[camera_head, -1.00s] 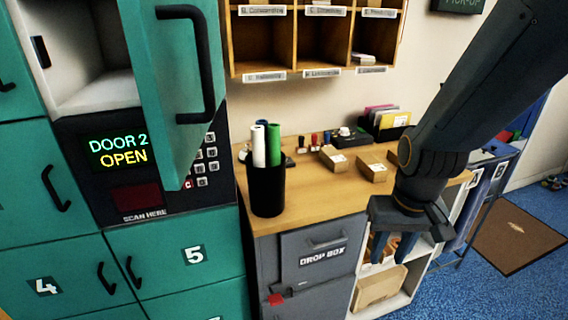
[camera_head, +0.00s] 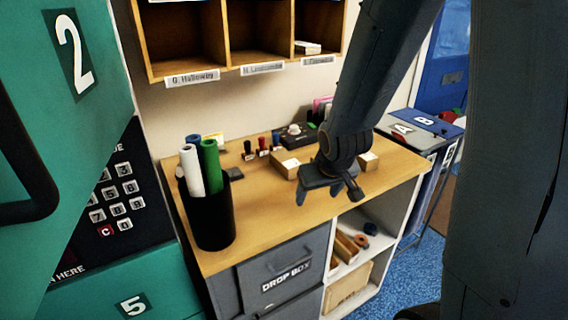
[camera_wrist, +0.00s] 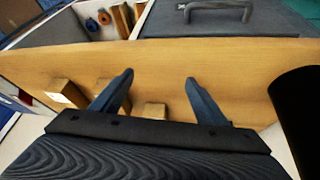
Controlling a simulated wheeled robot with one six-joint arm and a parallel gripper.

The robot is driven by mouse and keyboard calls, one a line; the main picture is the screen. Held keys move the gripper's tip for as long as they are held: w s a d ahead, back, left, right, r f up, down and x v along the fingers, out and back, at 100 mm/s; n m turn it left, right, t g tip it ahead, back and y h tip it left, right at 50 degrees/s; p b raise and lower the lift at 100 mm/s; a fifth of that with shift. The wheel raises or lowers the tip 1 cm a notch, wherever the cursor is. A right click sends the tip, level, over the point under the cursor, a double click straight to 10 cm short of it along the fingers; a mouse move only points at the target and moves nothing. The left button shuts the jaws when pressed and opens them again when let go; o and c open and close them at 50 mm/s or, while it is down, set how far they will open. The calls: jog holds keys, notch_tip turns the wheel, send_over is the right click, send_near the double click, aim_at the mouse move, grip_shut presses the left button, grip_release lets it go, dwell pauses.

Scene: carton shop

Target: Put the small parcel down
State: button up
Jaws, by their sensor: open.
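My gripper (camera_head: 328,196) is open, with nothing between its fingers, above the wooden counter (camera_head: 245,225). It also shows open in the wrist view (camera_wrist: 160,85). Small brown cardboard parcels rest on the counter behind it: one (camera_head: 286,164) left of the gripper in the head view and one (camera_head: 369,161) to its right. The wrist view shows three: one at the left (camera_wrist: 66,93), one by the left finger (camera_wrist: 105,88) and one partly hidden by the palm (camera_wrist: 155,110). I cannot tell which one the task means.
A black cup (camera_head: 212,225) with rolled tubes stands at the counter's left end. Stamps (camera_head: 262,148) stand at the back. Pigeonholes (camera_head: 200,35) hang above. Teal lockers (camera_head: 75,150) stand left. A drop box (camera_head: 285,275) and open shelf (camera_head: 350,245) are below. The counter's front is clear.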

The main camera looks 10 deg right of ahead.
aim_at(286, 158)
jog(key=w+t, duration=0.1)
jog(key=w, duration=0.2)
jog(key=w+f+t, duration=0.1)
jog(key=w, duration=0.2)
jog(key=w+n+t, duration=0.1)
jog(key=w, duration=0.1)
jog(key=shift+w+d+f+y+b, duration=0.25)
jog(key=shift+w+d+y+b, duration=0.05)
jog(key=shift+w+d+y, duration=0.1)
jog(key=w+t+y, duration=0.1)
jog(key=w, duration=0.1)
jog(key=w+a+n+t+y, duration=0.1)
jog(key=w, duration=0.1)
jog(key=w+t+y, duration=0.1)
jog(key=w+t, duration=0.1)
jog(key=shift+w+a+r+n+b, duration=0.25)
jog(key=shift+w+a+n+b, duration=0.05)
jog(key=shift+a, duration=0.05)
jog(key=shift+w+a+r+y, duration=0.15)
jog(key=shift+w+y, duration=0.15)
jog(key=shift+w, duration=0.05)
jog(key=shift+r+p+x, duration=0.15)
jog(key=shift+p+x, duration=0.55)
jog(key=shift+x, duration=1.2)
jog(key=shift+r+p+x, duration=0.15)
jog(key=shift+p+x, duration=0.55)
jog(key=shift+x, duration=1.25)
jog(key=shift+w, duration=0.2)
jog(key=shift+t, duration=0.3)
jog(key=c, duration=1.4)
